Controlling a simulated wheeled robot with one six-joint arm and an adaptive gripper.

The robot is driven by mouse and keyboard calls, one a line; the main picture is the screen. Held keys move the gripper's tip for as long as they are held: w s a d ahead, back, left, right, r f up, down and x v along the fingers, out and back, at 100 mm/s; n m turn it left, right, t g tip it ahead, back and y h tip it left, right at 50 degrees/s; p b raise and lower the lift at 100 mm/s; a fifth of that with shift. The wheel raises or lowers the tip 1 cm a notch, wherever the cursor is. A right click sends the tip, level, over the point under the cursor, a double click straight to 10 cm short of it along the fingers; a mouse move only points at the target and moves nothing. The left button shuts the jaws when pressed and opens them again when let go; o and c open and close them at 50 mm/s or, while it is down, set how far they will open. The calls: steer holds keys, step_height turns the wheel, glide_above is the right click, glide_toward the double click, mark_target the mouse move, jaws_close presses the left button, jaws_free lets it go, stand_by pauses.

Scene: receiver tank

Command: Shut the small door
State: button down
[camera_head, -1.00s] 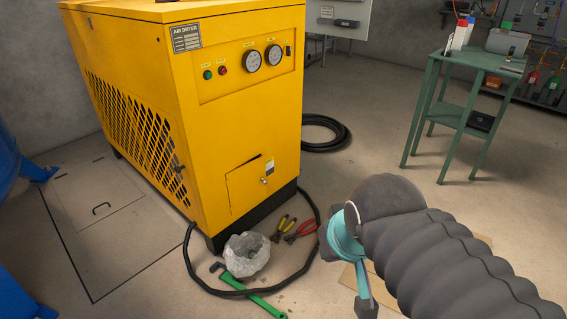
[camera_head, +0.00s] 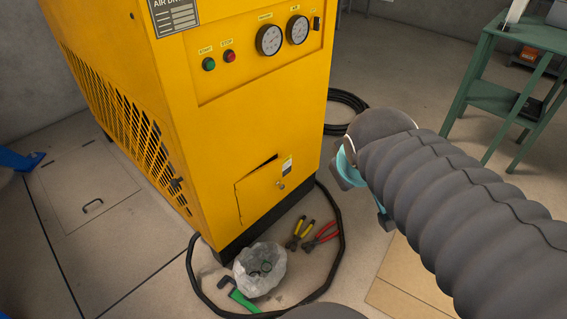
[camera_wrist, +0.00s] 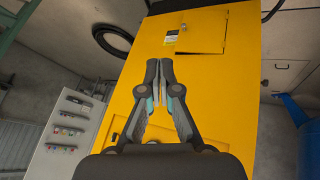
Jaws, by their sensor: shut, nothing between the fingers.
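The small door (camera_head: 258,192) is a yellow panel low on the front of the yellow air dryer (camera_head: 225,120). A dark gap shows along its top and left edges, so it looks slightly ajar. A small round latch sits near its right edge, under a label. In the wrist view the small door (camera_wrist: 203,31) is beyond the fingertips, with a dark gap along one side. My gripper (camera_wrist: 160,66) is shut and empty, pointing at the dryer front and apart from the door. In the head view my arm's dark sleeve covers most of the gripper.
A black hose (camera_head: 341,235) loops over the floor before the dryer, around a plastic bag (camera_head: 259,270), pliers (camera_head: 300,235) and a green-handled tool (camera_head: 243,300). A green table (camera_head: 490,95) stands at the right. A grey control box (camera_wrist: 70,130) shows in the wrist view.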

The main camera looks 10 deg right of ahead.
steer(key=w+d+f+n+t+h+b, duration=0.1)
steer(key=w+d+f+n+t+b, duration=0.15)
steer(key=w+n, duration=0.7)
steer(key=w+d+f+n+t+b, duration=0.1)
steer(key=w+d+f+n, duration=0.3)
steer(key=w+n, duration=0.55)
steer(key=n+g+y+b, duration=0.25)
steer(key=n+y, duration=0.45)
steer(key=n, duration=1.2)
glide_toward(280, 168)
steer(key=s+d+r, duration=0.2)
steer(key=s+d, duration=0.2)
steer(key=s, duration=0.2)
steer(key=shift+t, duration=0.3)
steer(key=x, duration=0.4)
steer(key=a+r+b+x, duration=0.1)
steer(key=x, duration=0.3)
steer(key=w+x, duration=0.1)
steer(key=x, duration=0.3)
steer(key=shift+a+r+b, duration=0.25)
steer(key=shift+r+b, duration=0.05)
steer(key=shift+b, duration=0.1)
steer(key=shift+w+a, duration=0.25)
steer(key=shift+w, duration=0.25)
steer(key=shift+w, duration=0.1)
